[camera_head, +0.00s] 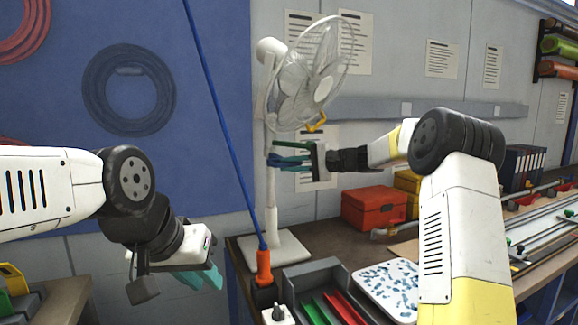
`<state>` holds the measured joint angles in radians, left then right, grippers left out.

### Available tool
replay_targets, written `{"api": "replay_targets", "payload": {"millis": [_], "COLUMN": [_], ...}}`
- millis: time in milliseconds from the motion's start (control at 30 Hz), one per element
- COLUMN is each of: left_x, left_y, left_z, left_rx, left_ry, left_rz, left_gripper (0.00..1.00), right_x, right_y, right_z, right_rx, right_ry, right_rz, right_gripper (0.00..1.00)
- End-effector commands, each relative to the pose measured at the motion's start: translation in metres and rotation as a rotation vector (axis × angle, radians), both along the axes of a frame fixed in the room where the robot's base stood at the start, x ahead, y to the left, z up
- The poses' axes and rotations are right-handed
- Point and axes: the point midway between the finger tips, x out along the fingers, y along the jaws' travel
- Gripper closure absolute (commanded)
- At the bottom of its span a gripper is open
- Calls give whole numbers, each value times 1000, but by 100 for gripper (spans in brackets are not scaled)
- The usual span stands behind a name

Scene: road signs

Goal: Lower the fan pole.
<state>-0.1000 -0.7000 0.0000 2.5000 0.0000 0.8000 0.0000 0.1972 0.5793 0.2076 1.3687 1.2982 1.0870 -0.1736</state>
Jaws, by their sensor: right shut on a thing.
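The white fan stands on the table at the centre, its caged head (310,75) turned to the right and its base (275,249) flat on the tabletop. Its upright pole (270,205) runs from the base to the head. My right gripper (274,156) reaches in from the right and is shut on the pole's upper part, below the fan head. Its fingers partly hide the pole there. My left gripper (203,279) hangs low at the left, apart from the fan. Its teal fingertips point down, and their gap is unclear.
A blue cord (222,115) slants down past the fan to an orange-handled tool (264,266). A grey bin (325,295), a white tray (385,283) and a red toolbox (372,208) crowd the table right of the base. The wall is behind the fan.

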Motion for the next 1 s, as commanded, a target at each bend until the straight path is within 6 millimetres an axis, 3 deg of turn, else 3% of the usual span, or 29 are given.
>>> {"api": "replay_targets", "payload": {"millis": [300,467,1000], "left_x": [0,0,0], "left_y": [0,0,0], "left_z": [0,0,0], "left_rx": [0,0,0], "left_ry": [0,0,0], "left_rz": [0,0,0], "left_gripper": [77,77,77], "right_x": [0,-1,-2], "right_y": [0,0,0], "right_z": [-1,-15,-144], "right_rx": [0,0,1], "right_ry": [1,5,8], "right_rz": [1,2,3], "right_gripper": [100,100,100]}}
